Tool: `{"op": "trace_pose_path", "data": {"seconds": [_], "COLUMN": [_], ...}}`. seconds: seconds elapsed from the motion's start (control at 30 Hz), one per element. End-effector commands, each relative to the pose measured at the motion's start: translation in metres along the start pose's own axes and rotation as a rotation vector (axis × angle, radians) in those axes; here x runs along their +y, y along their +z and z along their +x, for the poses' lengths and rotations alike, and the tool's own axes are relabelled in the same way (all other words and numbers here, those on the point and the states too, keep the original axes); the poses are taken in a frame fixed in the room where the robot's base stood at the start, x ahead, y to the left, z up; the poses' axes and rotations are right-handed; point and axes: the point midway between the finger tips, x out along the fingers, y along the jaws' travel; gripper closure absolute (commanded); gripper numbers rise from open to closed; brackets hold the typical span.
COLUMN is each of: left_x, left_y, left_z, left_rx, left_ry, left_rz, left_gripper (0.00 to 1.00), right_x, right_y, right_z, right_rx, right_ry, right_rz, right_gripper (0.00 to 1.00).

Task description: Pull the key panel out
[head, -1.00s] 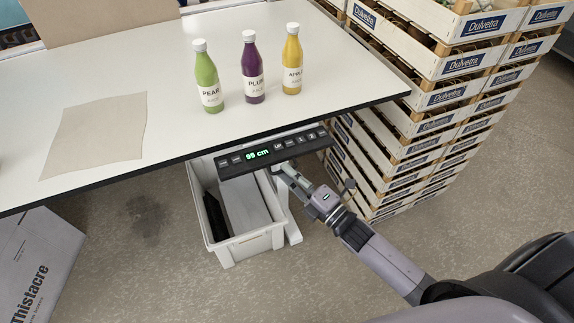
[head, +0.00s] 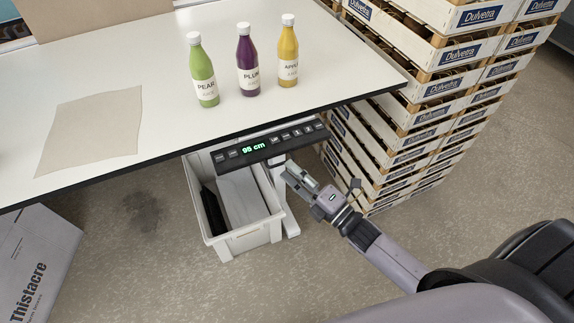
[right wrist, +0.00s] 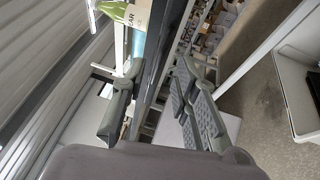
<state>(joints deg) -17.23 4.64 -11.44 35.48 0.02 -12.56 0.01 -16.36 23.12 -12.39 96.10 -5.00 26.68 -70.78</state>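The dark key panel (head: 268,145) with a lit "95 cm" readout and several keys sits under the front edge of the white table (head: 330,60). My right gripper (head: 289,174) is just below and in front of the panel, right of the readout, with its fingers apart. In the right wrist view, the two ridged fingers of my right gripper (right wrist: 160,90) stand open on either side of a dark bar. I cannot tell there whether they touch it. My left gripper is not in view.
A light grey crate (head: 246,241) stands on the floor below the panel. Stacked wooden crates (head: 440,87) rise close on the right. Green (head: 204,75), purple (head: 248,65) and yellow (head: 288,55) bottles stand on the table. A cardboard box (head: 35,255) is at lower left.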

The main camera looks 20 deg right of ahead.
Motion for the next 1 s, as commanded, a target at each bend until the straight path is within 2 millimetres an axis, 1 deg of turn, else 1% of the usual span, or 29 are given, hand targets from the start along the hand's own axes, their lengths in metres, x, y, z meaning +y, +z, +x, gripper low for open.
{"op": "trace_pose_path", "data": {"seconds": [0.03, 0.2, 0.3, 0.4, 0.5, 0.6, 1.0], "left_x": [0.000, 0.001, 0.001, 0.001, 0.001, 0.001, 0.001], "left_y": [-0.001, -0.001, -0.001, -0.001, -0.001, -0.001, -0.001], "left_z": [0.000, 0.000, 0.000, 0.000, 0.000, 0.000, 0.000], "left_rx": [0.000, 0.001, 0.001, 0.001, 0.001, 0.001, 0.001], "left_ry": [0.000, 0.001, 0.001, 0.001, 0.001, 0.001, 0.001], "left_rz": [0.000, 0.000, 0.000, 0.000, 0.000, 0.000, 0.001], "left_gripper": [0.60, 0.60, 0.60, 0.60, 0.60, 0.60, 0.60], "right_x": [-0.002, -0.001, -0.001, -0.001, 0.000, 0.000, 0.000], "right_y": [-0.001, -0.001, -0.001, 0.000, 0.000, 0.000, 0.000], "right_z": [-0.013, -0.050, -0.068, -0.081, -0.089, -0.092, -0.092], "right_rx": [0.000, 0.000, 0.000, 0.000, 0.000, 0.001, 0.000], "right_ry": [-0.005, -0.004, -0.003, -0.002, -0.001, 0.001, 0.001], "right_rz": [0.001, 0.003, 0.002, 0.001, 0.001, 0.001, 0.001], "right_gripper": [0.73, 0.73, 0.73, 0.73, 0.73, 0.73, 0.73]}}
